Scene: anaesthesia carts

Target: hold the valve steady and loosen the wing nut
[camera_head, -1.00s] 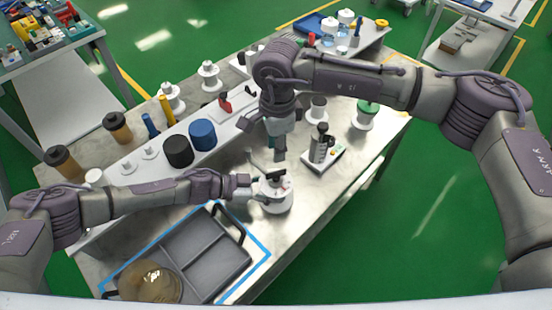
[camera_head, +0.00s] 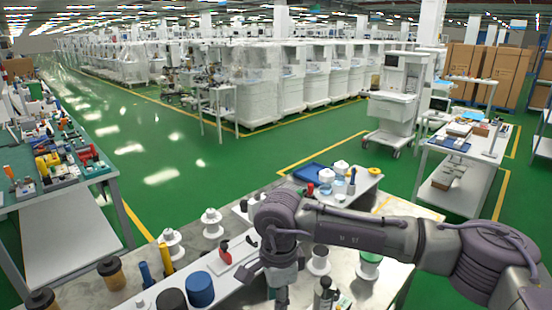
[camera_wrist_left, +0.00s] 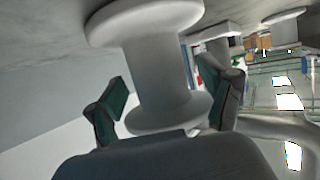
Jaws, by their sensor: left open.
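In the left wrist view, a white spool-shaped body (camera_wrist_left: 160,65), which looks like the valve, stands close in front of my left gripper (camera_wrist_left: 170,95). The two dark green fingers are apart, one on each side of its lower part. I cannot tell whether they touch it. No wing nut can be made out in either view now. In the head view, the valve and my left gripper are below the picture. My right gripper (camera_head: 282,296) points down at the bottom edge, partly cut off, and its fingers cannot be made out.
Dark blue cylinders (camera_head: 201,289) and white spools (camera_head: 212,223) stand on the bench left of my right arm. A blue tray (camera_head: 312,172) lies at its far end. A tool bench (camera_head: 60,190) is at left, a white cart (camera_head: 396,105) behind. Green floor between is clear.

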